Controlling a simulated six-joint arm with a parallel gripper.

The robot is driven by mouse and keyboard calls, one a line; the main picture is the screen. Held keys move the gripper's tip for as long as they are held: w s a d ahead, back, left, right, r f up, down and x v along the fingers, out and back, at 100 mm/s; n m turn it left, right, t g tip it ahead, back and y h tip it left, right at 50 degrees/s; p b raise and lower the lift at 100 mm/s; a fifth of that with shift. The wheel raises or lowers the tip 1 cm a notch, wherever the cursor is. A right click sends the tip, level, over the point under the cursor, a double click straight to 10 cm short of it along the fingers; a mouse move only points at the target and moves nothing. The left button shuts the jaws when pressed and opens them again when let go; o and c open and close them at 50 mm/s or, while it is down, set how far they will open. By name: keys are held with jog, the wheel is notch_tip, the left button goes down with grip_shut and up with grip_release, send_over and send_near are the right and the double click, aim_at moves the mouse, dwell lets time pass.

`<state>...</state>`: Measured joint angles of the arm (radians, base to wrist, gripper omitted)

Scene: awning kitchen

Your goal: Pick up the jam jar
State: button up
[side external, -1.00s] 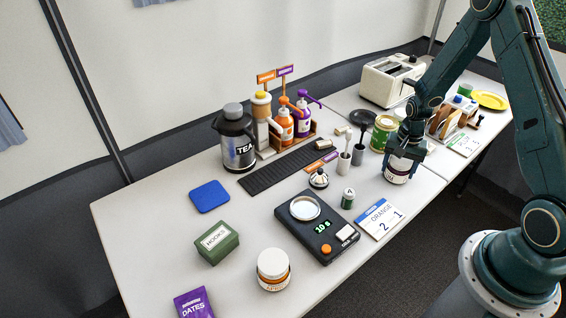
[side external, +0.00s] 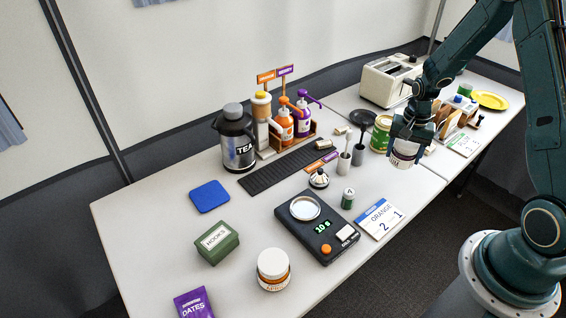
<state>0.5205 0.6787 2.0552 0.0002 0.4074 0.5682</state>
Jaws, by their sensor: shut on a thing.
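A jam jar (side external: 403,155) with a white label, partly readable as "UM", hangs upright in my gripper (side external: 408,138) at the right of the side external view. My gripper is shut on its upper part from above and hides its lid. The jar appears raised a little off the table.
A green and gold tin (side external: 381,134) stands close left of the held jar. A cup with a dark brush (side external: 359,150) is nearby. A toaster (side external: 388,82) and a rack (side external: 455,115) stand behind. A scale (side external: 316,228) and a calendar card (side external: 379,219) lie in front.

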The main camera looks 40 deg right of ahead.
aim_at(407, 143)
notch_tip(407, 143, up, 14)
dwell(0.5)
jog(key=shift+w+r, duration=0.1)
dwell(0.4)
jog(key=w+a+r+n, duration=0.1)
jog(key=w+a+n, duration=0.1)
jog(key=w+a, duration=0.45)
jog(key=w+a+r+n, duration=0.1)
jog(key=w+a, duration=0.3)
jog(key=a, duration=0.6)
jog(key=w+a+r+n, duration=0.1)
jog(key=w+a+n, duration=0.1)
jog(key=w+a, duration=0.45)
jog(key=s+a+r+n, duration=0.1)
jog(key=s+a+n, duration=0.15)
jog(key=a, duration=1.35)
jog(key=s+a+r+n, duration=0.1)
jog(key=s+a+n, duration=0.15)
jog(key=a, duration=1.25)
jog(key=shift+m, duration=0.3)
notch_tip(407, 143, down, 16)
jog(key=shift+r, duration=0.15)
